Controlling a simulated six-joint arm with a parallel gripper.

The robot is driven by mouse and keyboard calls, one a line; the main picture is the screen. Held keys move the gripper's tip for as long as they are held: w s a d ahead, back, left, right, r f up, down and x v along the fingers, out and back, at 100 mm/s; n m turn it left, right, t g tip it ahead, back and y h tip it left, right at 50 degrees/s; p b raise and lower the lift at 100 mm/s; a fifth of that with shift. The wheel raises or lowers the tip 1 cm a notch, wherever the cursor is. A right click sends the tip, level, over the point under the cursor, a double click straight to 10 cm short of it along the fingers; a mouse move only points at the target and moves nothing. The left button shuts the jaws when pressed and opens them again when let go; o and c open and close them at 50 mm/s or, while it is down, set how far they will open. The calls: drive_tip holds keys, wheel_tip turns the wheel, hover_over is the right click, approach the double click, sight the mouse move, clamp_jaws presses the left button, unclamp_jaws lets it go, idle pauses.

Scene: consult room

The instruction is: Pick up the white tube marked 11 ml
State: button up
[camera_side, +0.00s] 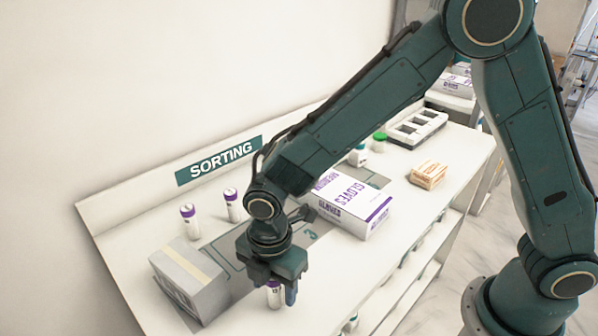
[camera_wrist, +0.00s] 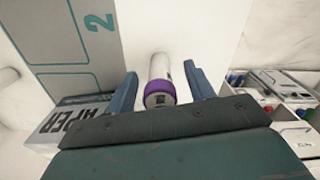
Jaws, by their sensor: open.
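A white tube with a purple end (camera_wrist: 160,78) stands between the two blue fingers of my gripper (camera_wrist: 160,69) in the wrist view. The fingers are open, with a gap on each side of the tube. In the side view the same tube (camera_side: 274,296) shows partly below my gripper (camera_side: 271,287), near the front edge of the counter. Two more white tubes with purple bands, a left one (camera_side: 189,222) and a right one (camera_side: 232,206), stand upright near the back wall. I cannot read the volume mark on any tube.
A grey carton (camera_side: 187,283) stands left of my gripper. A white gloves box (camera_side: 351,207) stands to its right. Farther right are an orange-and-white box (camera_side: 428,175), a green-capped bottle (camera_side: 379,142) and a white slotted tray (camera_side: 417,126). A SORTING sign (camera_side: 219,161) is on the backboard.

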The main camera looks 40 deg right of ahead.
idle(0.5)
drive_tip(key=c, duration=1)
drive_tip(key=shift+r, duration=0.1)
wheel_tip(320, 180, up, 20)
drive_tip(key=shift+f, duration=0.1)
idle(0.5)
